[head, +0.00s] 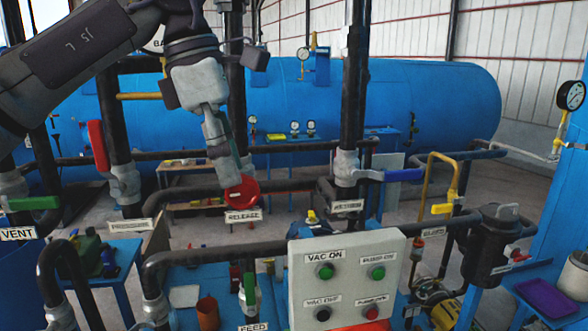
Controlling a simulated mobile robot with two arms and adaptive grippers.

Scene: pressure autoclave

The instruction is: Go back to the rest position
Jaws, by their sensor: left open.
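My left gripper (228,172) comes in on the arm from the upper left and points down. Its jaws are open, with the fingers close to the red round handle (241,190) above the RELEASE label (243,216). The fingers overlap the handle's upper edge in the picture; I cannot tell whether they touch it. Part of the pipe behind is hidden by the gripper. My right gripper is not in view.
Dark vertical pipes (353,75) stand close to the left arm. A red lever (98,146) is at left and a blue lever (403,175) at right. A control box (346,276) stands in front. A large blue tank (430,100) lies behind.

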